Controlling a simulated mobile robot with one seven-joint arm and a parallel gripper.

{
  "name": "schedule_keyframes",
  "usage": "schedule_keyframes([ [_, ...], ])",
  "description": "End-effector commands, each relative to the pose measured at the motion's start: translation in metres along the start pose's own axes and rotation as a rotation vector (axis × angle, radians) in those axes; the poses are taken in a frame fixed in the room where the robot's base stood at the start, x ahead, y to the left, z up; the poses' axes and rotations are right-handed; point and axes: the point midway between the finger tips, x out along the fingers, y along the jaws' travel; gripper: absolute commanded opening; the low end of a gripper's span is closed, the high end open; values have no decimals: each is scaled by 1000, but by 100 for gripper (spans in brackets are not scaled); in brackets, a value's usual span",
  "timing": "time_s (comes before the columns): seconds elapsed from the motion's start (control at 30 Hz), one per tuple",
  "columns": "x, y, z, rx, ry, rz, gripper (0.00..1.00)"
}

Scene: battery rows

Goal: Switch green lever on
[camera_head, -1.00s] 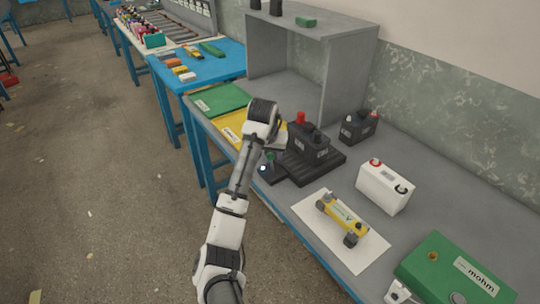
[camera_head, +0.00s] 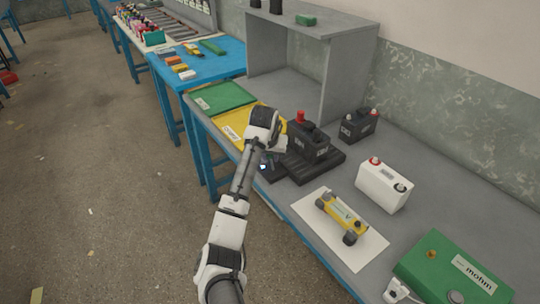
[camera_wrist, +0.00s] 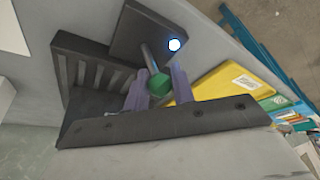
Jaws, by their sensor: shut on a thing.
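The green lever (camera_wrist: 158,85) is a green knob on a thin grey shaft that rises from a black plate (camera_wrist: 140,32). A round white-blue light (camera_wrist: 174,45) glows on this plate; it also shows in the head view (camera_head: 263,167). My gripper (camera_wrist: 158,88) has its two purple fingers on either side of the green knob and is shut on it. In the head view my gripper (camera_head: 274,146) is over the plate, left of the black charger unit, and hides the green knob.
The black battery with a red cap (camera_head: 308,140) stands on a ribbed black base right of my gripper. A white battery (camera_head: 383,185), a yellow device on white paper (camera_head: 341,216) and a green box (camera_head: 455,270) are farther right. Yellow (camera_head: 240,122) and green mats lie left.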

Motion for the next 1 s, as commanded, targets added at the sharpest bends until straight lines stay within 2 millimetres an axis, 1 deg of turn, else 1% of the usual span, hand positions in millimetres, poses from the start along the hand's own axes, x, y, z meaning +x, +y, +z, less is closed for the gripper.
schedule_keyframes([
  [0.13,-4,-2,-4,-16,-40,38,2],
  [0.4,4,-6,-6,-49,-122,117,2],
  [0.73,6,-7,-5,-52,-127,124,2],
  [0.77,6,-7,-5,-51,-127,124,26],
  [0.9,6,-7,-5,-52,-128,124,44],
  [1.0,6,-7,-5,-52,-129,124,45],
])
